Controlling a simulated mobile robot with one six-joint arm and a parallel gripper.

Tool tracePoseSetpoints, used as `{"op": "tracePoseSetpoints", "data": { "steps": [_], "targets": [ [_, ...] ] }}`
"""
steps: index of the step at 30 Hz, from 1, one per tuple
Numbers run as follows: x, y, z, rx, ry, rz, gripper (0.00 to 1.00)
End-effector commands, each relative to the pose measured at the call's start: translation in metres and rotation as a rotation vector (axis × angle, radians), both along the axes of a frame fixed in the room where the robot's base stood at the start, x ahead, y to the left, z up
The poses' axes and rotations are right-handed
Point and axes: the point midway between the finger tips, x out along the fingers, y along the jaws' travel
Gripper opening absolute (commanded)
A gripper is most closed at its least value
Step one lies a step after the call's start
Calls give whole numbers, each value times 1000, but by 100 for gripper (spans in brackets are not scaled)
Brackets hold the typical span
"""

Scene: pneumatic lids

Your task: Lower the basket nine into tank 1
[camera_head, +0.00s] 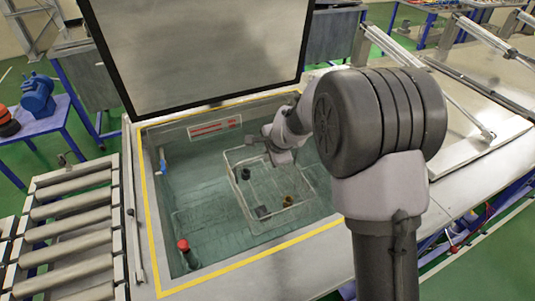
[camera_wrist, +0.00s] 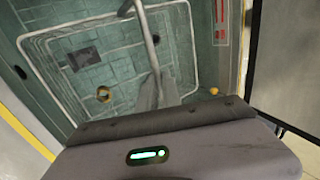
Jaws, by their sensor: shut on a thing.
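The wire basket (camera_head: 243,208) is over or inside the open tank (camera_head: 163,215), within its yellow-edged opening; I cannot tell its exact depth. It looks roughly level and holds a few small parts, including a dark block (camera_head: 262,211) and a brass ring (camera_head: 287,201). My gripper (camera_head: 262,144) is shut on the basket's handle. In the wrist view, the handle bar (camera_wrist: 146,38) runs up from my gripper (camera_wrist: 155,92), and the basket's rim (camera_wrist: 40,75) spreads below. The grasp itself is partly hidden by my wrist. The basket's number is not readable.
The tank's raised lid (camera_head: 200,50) stands behind the opening. A red-capped post (camera_head: 184,250) and a blue fitting (camera_head: 163,162) are along the tank's left side. A roller conveyor (camera_head: 70,225) lies at left. A closed lid (camera_head: 480,140) is at right.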

Motion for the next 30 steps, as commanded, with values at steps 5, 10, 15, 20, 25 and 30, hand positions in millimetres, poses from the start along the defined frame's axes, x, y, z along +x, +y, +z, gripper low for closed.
{"op": "tracePoseSetpoints", "data": {
  "steps": [5,10,15,20,25,30],
  "targets": [
    [1,0,-19,0,-3,0,0],
    [1,0,-35,0,-3,0,0],
    [1,0,-51,1,-4,-1,0],
    [1,0,-66,1,-4,-1,0],
    [1,0,-83,1,-4,-1,0],
    [1,0,-99,1,-4,-1,0]
  ]
}}
